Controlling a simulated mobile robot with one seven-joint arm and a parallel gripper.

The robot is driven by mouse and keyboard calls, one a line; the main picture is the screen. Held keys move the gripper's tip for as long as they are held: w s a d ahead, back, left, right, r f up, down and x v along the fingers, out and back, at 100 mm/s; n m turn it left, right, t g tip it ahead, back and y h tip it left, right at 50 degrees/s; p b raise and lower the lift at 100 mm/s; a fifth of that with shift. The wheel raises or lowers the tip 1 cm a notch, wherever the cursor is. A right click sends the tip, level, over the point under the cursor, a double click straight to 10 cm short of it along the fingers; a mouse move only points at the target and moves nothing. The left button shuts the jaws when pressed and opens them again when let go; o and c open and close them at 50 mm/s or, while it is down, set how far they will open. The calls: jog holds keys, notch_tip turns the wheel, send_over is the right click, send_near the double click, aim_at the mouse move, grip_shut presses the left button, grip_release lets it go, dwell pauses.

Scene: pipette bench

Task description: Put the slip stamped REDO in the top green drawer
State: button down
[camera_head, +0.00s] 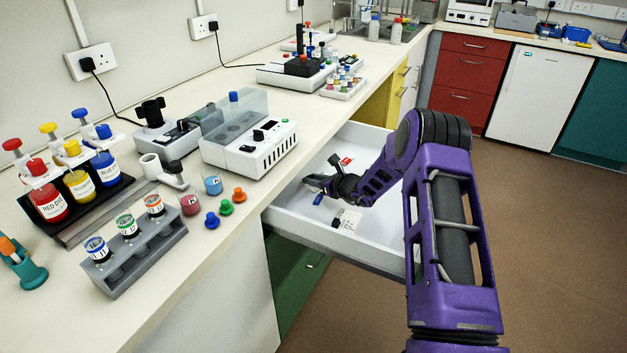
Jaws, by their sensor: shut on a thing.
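A white-lined drawer (291,212) stands pulled out from under the bench, above a green front (297,285). My gripper (314,183) reaches into or over this drawer from the right. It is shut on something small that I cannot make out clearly. A small blue piece (318,199) shows just below the fingertips; I cannot tell whether it is held or lies in the drawer. A white slip with red (346,160) and a pale slip with black marks (348,220) lie in the drawer. No REDO stamp is legible. My arm hides the drawer's right part.
The bench top carries a grey vial rack (135,252), dye bottles (80,185), a white water bath device (250,150), and small cups and stoppers (212,220) near the edge above the drawer. The floor (545,240) at right is clear.

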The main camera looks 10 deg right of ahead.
jog(key=shift+f, duration=0.2)
jog(key=c, duration=0.7)
grip_release()
jog(key=shift+r, duration=0.15)
jog(key=shift+r, duration=0.2)
jog(key=p+v, duration=0.1)
jog(key=v, duration=1.1)
jog(key=shift+f, duration=0.15)
